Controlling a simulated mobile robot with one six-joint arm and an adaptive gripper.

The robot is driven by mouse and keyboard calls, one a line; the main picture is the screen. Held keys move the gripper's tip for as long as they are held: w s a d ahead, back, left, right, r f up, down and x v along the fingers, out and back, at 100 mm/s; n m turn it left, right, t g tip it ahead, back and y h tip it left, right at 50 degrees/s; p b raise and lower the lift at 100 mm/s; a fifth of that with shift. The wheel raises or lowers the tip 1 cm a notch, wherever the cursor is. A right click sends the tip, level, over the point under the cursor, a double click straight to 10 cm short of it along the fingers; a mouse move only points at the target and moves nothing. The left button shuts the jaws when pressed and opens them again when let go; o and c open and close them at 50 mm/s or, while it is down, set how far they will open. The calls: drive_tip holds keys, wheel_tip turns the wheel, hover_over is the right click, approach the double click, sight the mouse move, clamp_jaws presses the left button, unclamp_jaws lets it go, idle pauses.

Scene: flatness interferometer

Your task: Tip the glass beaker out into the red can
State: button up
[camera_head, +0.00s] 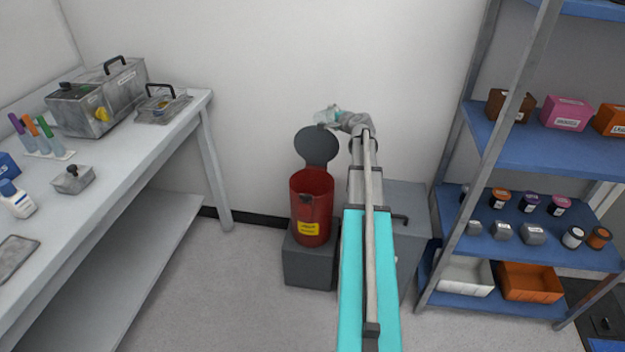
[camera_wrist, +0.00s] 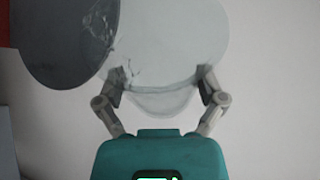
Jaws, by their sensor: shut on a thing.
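The glass beaker (camera_wrist: 170,35) is clear and pale in the wrist view, between the two fingers of my gripper (camera_wrist: 160,85). My gripper is shut on it. In the head view my gripper is small, above and slightly right of the red can (camera_head: 311,215). The beaker is hard to make out there, so I cannot tell its exact tilt or contents. The can stands open on a grey block, its dark round lid (camera_head: 317,147) raised at the back. The lid also shows in the wrist view (camera_wrist: 55,45), partly behind the beaker's left side.
A grey bench (camera_head: 165,140) with metal boxes and tubes stands at left. A blue-shelved rack (camera_head: 520,150) with boxes and jars stands at right. A grey cabinet (camera_head: 408,205) is behind my arm, right of the can. Open floor lies between bench and can.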

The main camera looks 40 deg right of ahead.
drive_tip(key=shift+d+r+m+p, duration=0.1)
drive_tip(key=shift+r+m+p, duration=0.2)
drive_tip(key=shift+p, duration=0.1)
drive_tip(key=shift+w+d+f+m+g+y, duration=0.25)
drive_tip(key=shift+d+f+m+g+y, duration=0.2)
drive_tip(key=shift+d+f, duration=0.2)
drive_tip(key=shift+r+m+y+p, duration=0.45)
drive_tip(key=shift+m+y+p, duration=0.1)
drive_tip(key=shift+m+p, duration=0.15)
drive_tip(key=shift+a+r+m+g+y+p, duration=0.15)
drive_tip(key=shift+r+m+g+y+p, duration=0.15)
drive_tip(key=shift+m, duration=0.2)
drive_tip(key=shift+a+r+m+g+y+p, duration=0.1)
drive_tip(key=shift+a+m+g+y+p, duration=0.05)
drive_tip(key=shift+m+y+p, duration=0.3)
drive_tip(key=shift+f+m+y+b, duration=0.5)
drive_tip(key=shift+f+m+y, duration=0.05)
drive_tip(key=shift+f+m, duration=0.1)
drive_tip(key=shift+w+d+r+m+g+y+p, duration=0.15)
drive_tip(key=shift+d+r+m+g+y+p, duration=0.15)
drive_tip(key=shift+d+r+m+y+p, duration=0.2)
drive_tip(key=shift+d+f+m+b, duration=0.15)
drive_tip(key=shift+f+m+b, duration=0.2)
drive_tip(key=shift+f+b, duration=0.15)
drive_tip(key=shift+w+d+f+m+y+b, duration=0.15)
drive_tip(key=shift+d+f+m+y+b, duration=0.35)
drive_tip(key=shift+m+y+b, duration=0.35)
drive_tip(key=shift+d+r+m+y, duration=0.1)
drive_tip(key=shift+r+m+y, duration=0.25)
drive_tip(key=shift+m+y, duration=0.25)
